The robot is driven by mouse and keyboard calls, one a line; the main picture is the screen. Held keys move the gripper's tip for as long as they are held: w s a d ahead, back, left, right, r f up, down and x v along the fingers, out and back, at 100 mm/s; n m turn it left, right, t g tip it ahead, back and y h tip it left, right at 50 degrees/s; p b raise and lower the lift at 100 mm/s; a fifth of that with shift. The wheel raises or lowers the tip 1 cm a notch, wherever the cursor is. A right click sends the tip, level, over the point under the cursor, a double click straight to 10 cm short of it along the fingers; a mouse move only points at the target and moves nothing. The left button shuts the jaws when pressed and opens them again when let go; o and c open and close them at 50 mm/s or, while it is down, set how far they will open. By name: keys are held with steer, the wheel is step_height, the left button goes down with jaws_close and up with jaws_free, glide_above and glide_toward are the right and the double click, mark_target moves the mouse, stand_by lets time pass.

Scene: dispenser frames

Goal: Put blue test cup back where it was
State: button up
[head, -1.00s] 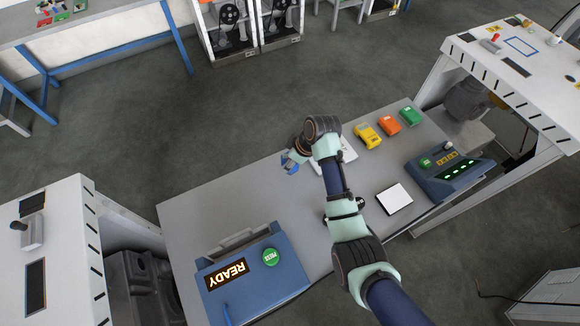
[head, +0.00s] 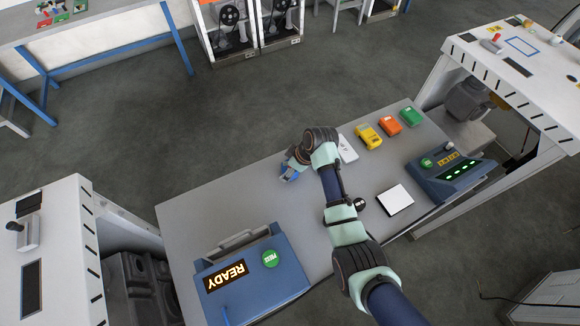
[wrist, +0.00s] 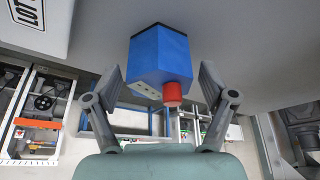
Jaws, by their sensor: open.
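A blue angular block with a red cylinder on one side, seemingly the blue test cup (wrist: 160,55), is in the wrist view. It stands at the edge of the grey surface, between the two spread fingers of my gripper (wrist: 158,82). The fingers are open, with a gap visible on both sides. In the head view the blue thing (head: 289,173) is small on the grey table (head: 240,205), near its far edge. My gripper (head: 296,164) is right by it and partly covers it. Whether its underside touches the table is hard to tell.
A yellow (head: 368,137), an orange (head: 390,126) and a green box (head: 411,117) stand to the right. A white panel (head: 397,198) and blue console (head: 450,172) are also right. A blue READY machine (head: 250,278) is front left.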

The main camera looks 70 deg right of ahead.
steer(key=p+v, duration=0.2)
steer(key=v, duration=1)
steer(key=shift+r, duration=0.15)
steer(key=w+a+r+t+h, duration=0.1)
steer(key=w+a+r, duration=0.1)
steer(key=w+a, duration=0.45)
steer(key=w+a+r+t, duration=0.2)
steer(key=w+a+r, duration=0.1)
steer(key=a, duration=0.6)
steer(key=w+a+r+t+h, duration=0.1)
steer(key=w+a+r, duration=0.1)
steer(key=w+a, duration=0.45)
steer(key=s+a+r+t+y, duration=0.1)
steer(key=s+a+r, duration=0.15)
steer(key=a, duration=0.45)
steer(key=s+a+r+t, duration=0.1)
steer(key=a+r+t, duration=0.1)
steer(key=a+r, duration=0.3)
steer(key=s+a+r+t+y, duration=0.1)
steer(key=a+r, duration=0.2)
steer(key=a, duration=0.5)
step_height(320, 180, up, 18)
steer(key=p, duration=1.8)
steer(key=shift+n+p, duration=0.3)
